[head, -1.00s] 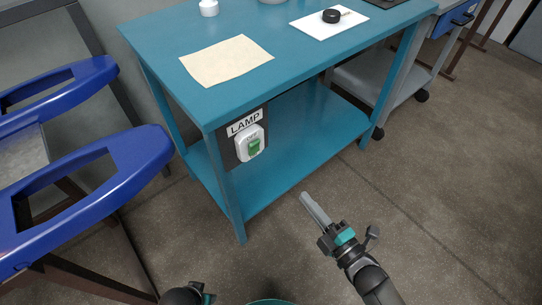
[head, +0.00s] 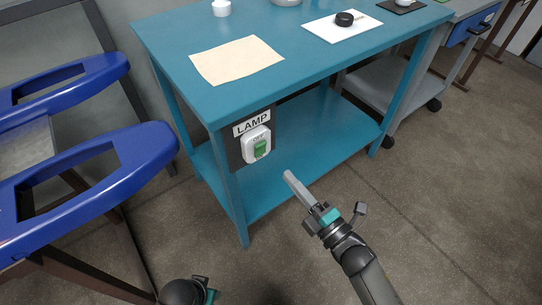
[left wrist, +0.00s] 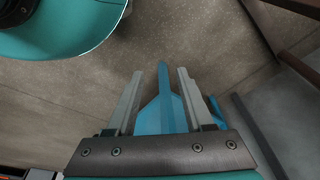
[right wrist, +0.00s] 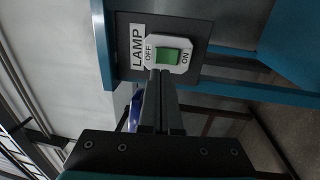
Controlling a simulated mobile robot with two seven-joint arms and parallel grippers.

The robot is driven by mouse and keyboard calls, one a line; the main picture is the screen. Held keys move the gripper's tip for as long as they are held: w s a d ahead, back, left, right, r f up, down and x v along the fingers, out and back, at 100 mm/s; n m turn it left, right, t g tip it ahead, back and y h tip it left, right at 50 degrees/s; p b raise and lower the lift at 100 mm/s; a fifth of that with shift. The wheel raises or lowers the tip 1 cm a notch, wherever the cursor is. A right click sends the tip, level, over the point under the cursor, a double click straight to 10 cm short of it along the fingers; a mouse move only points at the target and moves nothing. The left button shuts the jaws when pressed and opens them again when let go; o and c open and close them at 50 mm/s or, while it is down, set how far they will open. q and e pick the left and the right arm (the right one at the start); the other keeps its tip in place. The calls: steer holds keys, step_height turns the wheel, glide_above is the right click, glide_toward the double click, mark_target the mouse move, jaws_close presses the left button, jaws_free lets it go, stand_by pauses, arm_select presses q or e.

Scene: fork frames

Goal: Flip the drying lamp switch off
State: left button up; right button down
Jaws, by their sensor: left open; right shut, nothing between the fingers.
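The lamp switch is a green rocker (head: 260,149) in a white housing, on a dark panel under the front corner of the blue table. A LAMP label (head: 252,123) is above it. In the right wrist view the rocker (right wrist: 172,55) sits between the OFF and ON marks; I cannot tell which side is pressed in. My right gripper (head: 288,174) is shut and empty, to the lower right of the switch in the head view. Its fingertips (right wrist: 161,72) appear just below the housing in the right wrist view, with a gap. My left gripper (left wrist: 160,71) is open and empty, low down, away from the switch.
The blue table (head: 180,45) carries a beige sheet (head: 237,60) and a white board (head: 325,28) with a black round item. A grey cart (head: 400,100) is at the right. Floor at the right is open.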

mark_target(263, 147)
steer(key=b+x, duration=0.1)
steer(key=x, duration=0.5)
steer(key=shift+w+a, duration=0.2)
steer(key=shift+w, duration=0.05)
arm_select(q)
steer(key=shift+t, duration=0.3)
steer(key=shift+w+d+r+b, duration=0.15)
steer(key=shift+w+r, duration=0.4)
steer(key=shift+r, duration=0.35)
steer(key=shift+w+d+r+b, duration=0.15)
steer(key=shift+w+r, duration=0.35)
steer(key=shift+r, duration=0.35)
arm_select(e)
steer(key=shift+x, duration=0.8)
